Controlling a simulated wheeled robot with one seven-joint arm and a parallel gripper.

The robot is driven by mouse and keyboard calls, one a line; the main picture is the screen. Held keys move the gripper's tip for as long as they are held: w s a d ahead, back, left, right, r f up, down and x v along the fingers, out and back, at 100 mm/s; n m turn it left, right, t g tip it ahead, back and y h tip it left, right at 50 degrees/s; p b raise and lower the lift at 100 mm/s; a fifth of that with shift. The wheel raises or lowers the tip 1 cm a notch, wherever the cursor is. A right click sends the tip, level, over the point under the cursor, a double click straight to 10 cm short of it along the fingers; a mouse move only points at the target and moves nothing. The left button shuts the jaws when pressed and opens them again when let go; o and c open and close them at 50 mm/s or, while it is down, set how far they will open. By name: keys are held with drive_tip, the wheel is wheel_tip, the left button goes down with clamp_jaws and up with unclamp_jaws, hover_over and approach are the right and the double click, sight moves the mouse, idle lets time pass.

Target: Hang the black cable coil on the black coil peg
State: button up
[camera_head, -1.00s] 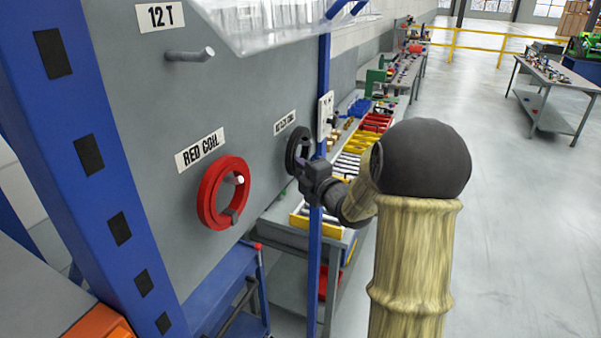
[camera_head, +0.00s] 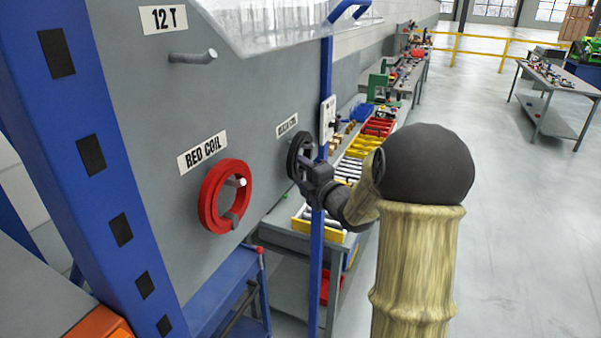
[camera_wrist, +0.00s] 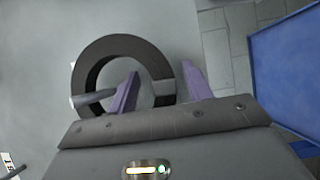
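The black cable coil (camera_head: 294,155) is a dark ring at the panel below the black coil label (camera_head: 287,125). In the wrist view the coil (camera_wrist: 97,62) has a grey peg (camera_wrist: 95,98) passing through its opening, near the ring's left side. I cannot tell whether the ring rests on the peg. My gripper (camera_wrist: 160,78) is open, with one purple finger inside the ring and the other outside it. The coil's lighter band lies between them, with gaps visible. In the head view my gripper (camera_head: 312,173) is beside the coil and its fingers are hard to make out.
A red coil (camera_head: 210,198) hangs on its peg to the left, under a RED COIL label. An empty peg (camera_head: 193,57) is below the 12 T label. A blue post (camera_head: 317,260) stands close to my gripper. The floor on the right is open.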

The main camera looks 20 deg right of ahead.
drive_tip(key=shift+f, duration=0.1)
drive_tip(key=shift+s+d+b, duration=0.15)
drive_tip(key=shift+s+b, duration=0.2)
drive_tip(key=shift+s, duration=0.15)
drive_tip(key=b+v, duration=0.5)
drive_tip(key=v, duration=1.1)
drive_tip(key=shift+s, duration=0.25)
